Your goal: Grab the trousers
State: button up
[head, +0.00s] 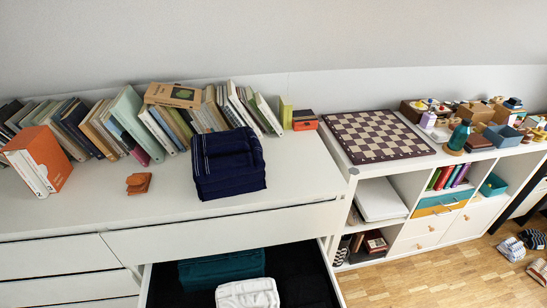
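A stack of folded dark navy cloth (228,165) with light stitching lies on top of the white dresser; it looks like folded trousers. Below it, the dresser's drawer (325,270) is open. Inside the drawer are a folded teal garment (222,268), a folded white garment (247,293) with a dark line on it, and a black folded item (305,290) that is hard to make out against the dark interior. The lower parts of the drawer's contents are cut off by the picture's edge. My gripper is not in view.
Leaning books (130,115) line the back of the dresser top (100,205). A lower shelf unit with a chessboard (375,136) is at right. The wooden floor (440,280) is mostly clear.

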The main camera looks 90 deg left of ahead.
aim_at(231, 162)
jog(key=i, duration=0.5)
jog(key=u, duration=3.3)
jog(key=i, duration=0.5)
jog(key=z, duration=0.1)
